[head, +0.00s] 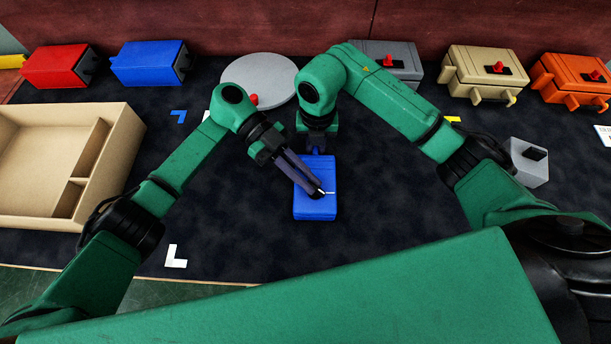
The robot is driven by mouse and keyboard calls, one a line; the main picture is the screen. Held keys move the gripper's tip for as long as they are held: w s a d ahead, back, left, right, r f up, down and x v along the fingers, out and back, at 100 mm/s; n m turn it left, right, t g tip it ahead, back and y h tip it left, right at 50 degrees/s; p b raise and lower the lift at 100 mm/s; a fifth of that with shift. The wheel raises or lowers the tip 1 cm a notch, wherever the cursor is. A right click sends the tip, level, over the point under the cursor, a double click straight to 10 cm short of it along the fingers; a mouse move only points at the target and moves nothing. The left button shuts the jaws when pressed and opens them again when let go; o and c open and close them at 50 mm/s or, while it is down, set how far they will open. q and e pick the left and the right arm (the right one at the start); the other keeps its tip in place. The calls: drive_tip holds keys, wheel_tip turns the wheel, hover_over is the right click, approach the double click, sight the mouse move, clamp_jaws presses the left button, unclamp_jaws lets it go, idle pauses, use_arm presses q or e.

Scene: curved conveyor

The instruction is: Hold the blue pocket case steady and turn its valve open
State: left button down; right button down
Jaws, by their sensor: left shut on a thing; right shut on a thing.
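The blue pocket case (315,209) lies flat on the dark mat, in the middle of the head view. My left gripper (318,193) reaches over its top face from the upper left. Its fingertips are shut at the valve's place on the top face; they hide the valve, so its angle cannot be told. A small white mark shows beside the tips. My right gripper (315,151) points down at the far edge of the case and is shut on it there. Its fingertips are mostly hidden by its own wrist and the case.
An open tan tray (62,110) stands at the left. Along the back are a red case (55,66), another blue case (148,63), a round grey disc (262,76), and grey, beige (484,71) and orange cases. A small grey box (528,165) is at the right. The mat around the case is clear.

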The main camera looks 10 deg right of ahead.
idle(0.3)
use_arm(q)
drive_tip(key=c, duration=0.9)
unclamp_jaws()
drive_tip(key=v, duration=1.2)
drive_tip(key=shift+r, duration=0.1)
